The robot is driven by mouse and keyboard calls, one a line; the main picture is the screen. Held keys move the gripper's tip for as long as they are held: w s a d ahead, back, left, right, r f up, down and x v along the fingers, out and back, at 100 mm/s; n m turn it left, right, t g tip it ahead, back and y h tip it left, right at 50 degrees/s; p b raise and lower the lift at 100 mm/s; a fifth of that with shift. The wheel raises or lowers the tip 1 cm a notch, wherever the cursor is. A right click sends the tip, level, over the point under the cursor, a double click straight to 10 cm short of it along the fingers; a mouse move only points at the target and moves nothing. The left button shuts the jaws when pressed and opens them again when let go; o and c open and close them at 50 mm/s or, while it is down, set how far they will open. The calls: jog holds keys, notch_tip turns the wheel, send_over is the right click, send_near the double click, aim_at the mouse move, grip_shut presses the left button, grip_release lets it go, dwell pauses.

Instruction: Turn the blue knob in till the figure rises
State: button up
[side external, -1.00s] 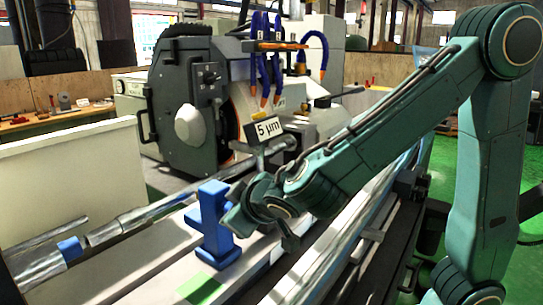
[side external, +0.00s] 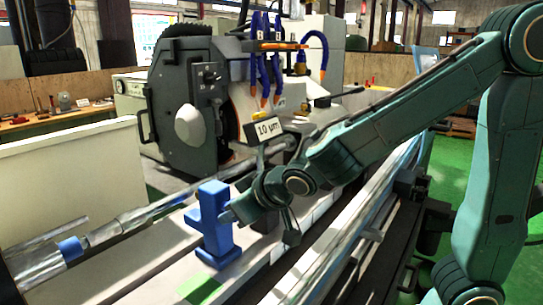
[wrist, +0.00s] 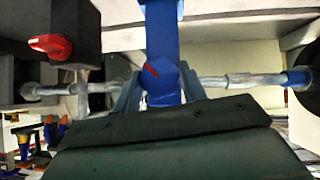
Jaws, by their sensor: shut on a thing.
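The blue knob (wrist: 160,78), faceted with a red mark on its face, sits between the two grey-blue fingers of my gripper (wrist: 160,88) in the wrist view. My gripper is shut on it. In the side view my gripper (side external: 236,212) reaches the right side of the blue steady rest (side external: 211,240), and the knob is hidden there by the gripper and wrist. The display (side external: 265,129) on the machine reads 10 µm. A long steel workpiece (side external: 130,220) passes along behind the blue rest.
The wheel housing (side external: 185,110) stands behind the rest, with blue hoses (side external: 265,70) above. A dark box with a red knob (wrist: 50,45) shows at upper left in the wrist view. A pale panel (side external: 75,180) borders the left. Rails run along the right below my arm.

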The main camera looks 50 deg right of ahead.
jog(key=o, duration=0.8)
jog(key=shift+v, duration=3.5)
jog(key=s+d+g, duration=0.1)
jog(key=s+d, duration=0.2)
jog(key=s, duration=0.2)
jog(key=s+d+g, duration=0.2)
jog(key=s+d, duration=0.1)
jog(key=s, duration=0.3)
jog(key=s+d+g+y, duration=0.1)
jog(key=s+d, duration=0.2)
jog(key=s, duration=0.3)
jog(key=shift+s+d+f+m+g, duration=0.1)
jog(key=shift+f+m+g, duration=0.2)
jog(key=shift+f+m, duration=0.1)
